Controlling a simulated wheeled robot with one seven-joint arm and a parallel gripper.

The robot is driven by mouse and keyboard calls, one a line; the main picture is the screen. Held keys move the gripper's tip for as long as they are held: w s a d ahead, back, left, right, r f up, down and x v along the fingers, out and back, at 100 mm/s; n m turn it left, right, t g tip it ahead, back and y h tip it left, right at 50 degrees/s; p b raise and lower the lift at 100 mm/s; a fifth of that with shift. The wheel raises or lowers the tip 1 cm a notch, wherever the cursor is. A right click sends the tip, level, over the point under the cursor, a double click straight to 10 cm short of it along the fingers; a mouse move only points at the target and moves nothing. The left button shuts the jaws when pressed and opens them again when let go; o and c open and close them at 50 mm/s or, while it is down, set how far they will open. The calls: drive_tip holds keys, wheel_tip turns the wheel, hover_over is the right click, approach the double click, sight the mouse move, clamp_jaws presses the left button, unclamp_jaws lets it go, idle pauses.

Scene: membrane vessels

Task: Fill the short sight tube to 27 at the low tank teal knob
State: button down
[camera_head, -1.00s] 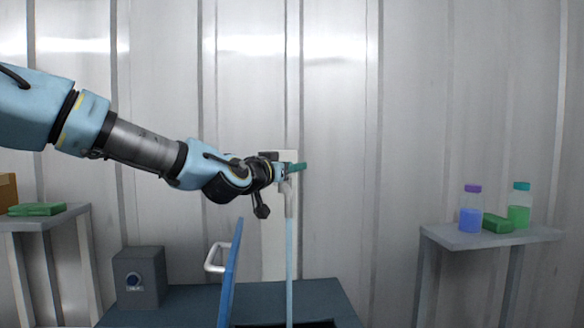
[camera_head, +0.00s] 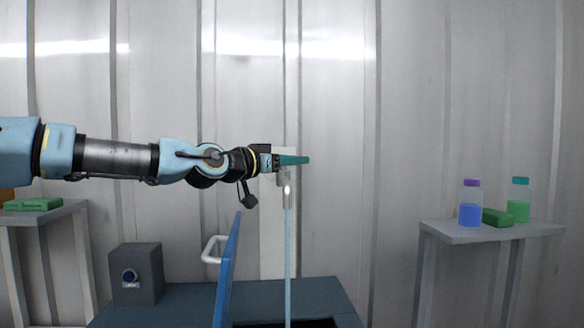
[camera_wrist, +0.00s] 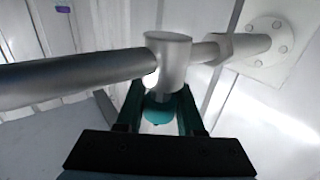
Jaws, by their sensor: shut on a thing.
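The teal knob (camera_wrist: 160,108) sits under a grey metal valve body (camera_wrist: 170,62) in the wrist view. My gripper (camera_wrist: 160,100) has its dark green fingers on both sides of the knob and is shut on it. In the head view, my gripper (camera_head: 290,160) is at the wall tap (camera_head: 287,190), and its fingers hide the knob. A thin pale-blue vertical column (camera_head: 288,255) runs from the tap down to a dark opening; I cannot tell whether it is liquid or a tube. I cannot make out a sight tube scale or a level.
A raised blue lid (camera_head: 229,270) with a white handle (camera_head: 213,249) stands left of the column. A right shelf (camera_head: 490,232) holds two bottles and a green block.

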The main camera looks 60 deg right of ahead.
drive_tip(key=shift+s+a+r+m+g+y+p, duration=0.1)
drive_tip(key=shift+s+a+m+g+y+p, duration=0.35)
drive_tip(key=shift+m+g+y, duration=1.3)
drive_tip(key=shift+s+a+f+m+g+y+p, duration=0.15)
drive_tip(key=shift+m+g+y+p, duration=0.5)
drive_tip(key=shift+m+g+y, duration=1.1)
drive_tip(key=shift+s+a+r+m+g+y+p, duration=0.15)
drive_tip(key=shift+s+a+m+g+y+p, duration=0.3)
drive_tip(key=shift+m+g+y, duration=1.3)
drive_tip(key=shift+d+n+g+h, duration=0.15)
drive_tip(key=shift+n+g+h, duration=0.1)
drive_tip(key=shift+g, duration=0.2)
drive_tip(key=c, duration=0.5)
unclamp_jaws()
